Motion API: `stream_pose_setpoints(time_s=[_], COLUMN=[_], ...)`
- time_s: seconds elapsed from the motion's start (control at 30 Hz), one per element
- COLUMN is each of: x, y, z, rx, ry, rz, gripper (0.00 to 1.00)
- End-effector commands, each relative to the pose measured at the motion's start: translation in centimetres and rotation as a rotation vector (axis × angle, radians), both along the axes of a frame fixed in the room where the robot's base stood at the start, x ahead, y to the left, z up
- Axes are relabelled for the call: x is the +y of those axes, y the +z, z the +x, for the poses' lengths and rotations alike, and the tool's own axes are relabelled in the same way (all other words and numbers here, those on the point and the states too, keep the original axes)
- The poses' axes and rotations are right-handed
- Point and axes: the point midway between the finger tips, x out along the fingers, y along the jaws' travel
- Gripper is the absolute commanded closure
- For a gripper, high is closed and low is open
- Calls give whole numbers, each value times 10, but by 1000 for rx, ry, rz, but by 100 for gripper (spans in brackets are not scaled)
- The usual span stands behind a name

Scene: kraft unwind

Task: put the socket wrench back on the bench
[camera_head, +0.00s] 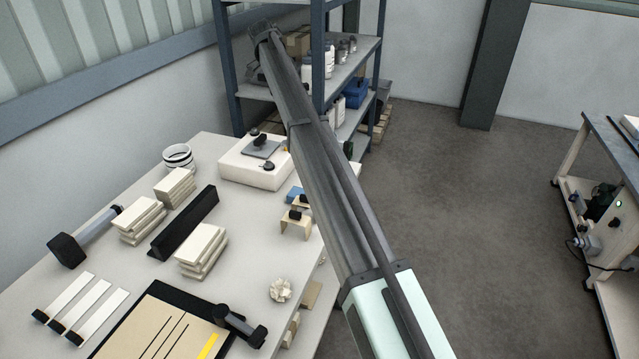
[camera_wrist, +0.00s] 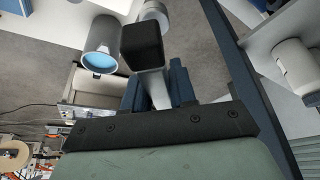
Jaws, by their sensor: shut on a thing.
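My gripper (camera_head: 264,36) is at the far end of my arm, high beside the shelf rack in the head view. It is too small and dark there to make out. In the wrist view a black block on a short pale grey shaft, which I take for the socket wrench (camera_wrist: 143,46), stands out from my shut jaws. Its outline is partly hidden, so I cannot be sure of its full shape. The bench (camera_head: 255,215) is the pale tabletop at the lower left, well apart from the gripper. My arm covers part of its right edge.
The blue-framed shelf rack (camera_head: 318,60) stands close to my gripper, with cans and boxes. A grey cylinder (camera_wrist: 100,45) shows near the jaws. The bench holds several pale block stacks (camera_head: 203,248), a black bar (camera_head: 185,222), a black-headed tool (camera_head: 68,250) and a white box (camera_head: 250,170).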

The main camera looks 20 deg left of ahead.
Motion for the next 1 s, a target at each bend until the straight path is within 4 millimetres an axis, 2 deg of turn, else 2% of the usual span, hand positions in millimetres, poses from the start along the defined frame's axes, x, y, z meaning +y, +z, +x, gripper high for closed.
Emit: stream_pose_setpoints(time_s=[0.03, 0.23, 0.47, 0.77, 1.0], x=[-25, -112, -215, -344, -442], y=[-3, -9, -15, -24, -31], z=[6, 20, 16, -12, -48], rx=[1, -1, 0, 1, 0], ry=[-55, -218, -218, -50, 103], rz=[-1, -1, 3, 4, 4], gripper=[100, 100, 100, 100, 100])
